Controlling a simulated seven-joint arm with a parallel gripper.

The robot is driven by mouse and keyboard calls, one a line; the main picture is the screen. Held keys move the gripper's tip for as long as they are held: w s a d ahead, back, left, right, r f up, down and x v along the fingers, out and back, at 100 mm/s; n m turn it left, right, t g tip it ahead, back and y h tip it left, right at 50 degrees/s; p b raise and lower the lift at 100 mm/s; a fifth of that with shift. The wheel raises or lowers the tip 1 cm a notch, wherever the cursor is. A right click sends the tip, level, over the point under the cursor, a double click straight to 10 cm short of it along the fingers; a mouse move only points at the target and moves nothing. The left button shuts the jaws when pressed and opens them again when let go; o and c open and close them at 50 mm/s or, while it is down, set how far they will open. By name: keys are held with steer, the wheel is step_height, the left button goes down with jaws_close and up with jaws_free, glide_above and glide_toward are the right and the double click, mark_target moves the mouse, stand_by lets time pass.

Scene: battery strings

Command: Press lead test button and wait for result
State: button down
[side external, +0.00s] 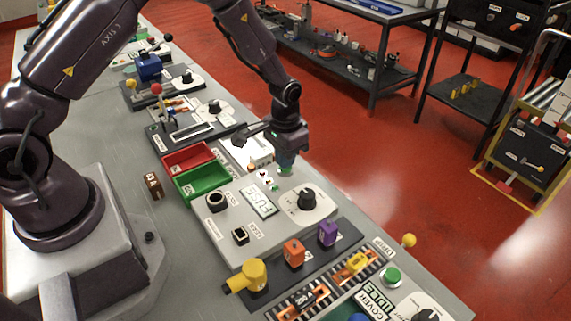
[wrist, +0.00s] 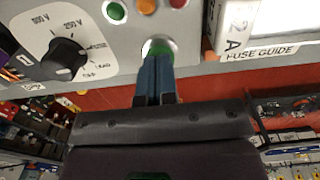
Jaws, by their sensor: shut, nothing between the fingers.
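The test panel (side external: 228,232) is a light grey plate on the bench. A green button (wrist: 157,47) in a metal ring sits at its edge in the wrist view. My gripper (wrist: 156,68) is shut, its blue fingers empty and pointing at the button. The fingertips overlap the button's lower part; I cannot tell whether it is pushed in. In the side view my gripper (side external: 285,169) is down at the panel's far edge. A black selector knob (wrist: 64,56) has markings including 500 V, 250 V and LEAD. Green (wrist: 116,12), orange (wrist: 146,6) and red lamps sit beside the button.
A red bin (side external: 187,157) and a green bin (side external: 202,180) stand left of the panel. Red floor lies beyond the bench.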

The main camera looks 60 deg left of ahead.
steer(key=shift+f, duration=0.4)
steer(key=shift+r, duration=3)
steer(key=shift+s+f+g, duration=0.25)
steer(key=shift+s+g, duration=0.15)
steer(key=shift+s, duration=0.55)
steer(key=s+r+t, duration=0.3)
steer(key=s+r, duration=0.7)
steer(key=r, duration=0.3)
steer(key=s+d+r+t, duration=0.1)
steer(key=s+r+t, duration=0.2)
steer(key=s+r, duration=0.7)
step_height(320, 180, up, 3)
steer(key=shift+s+d+f, duration=0.1)
steer(key=shift+s+d, duration=0.05)
steer(key=shift+d, duration=0.1)
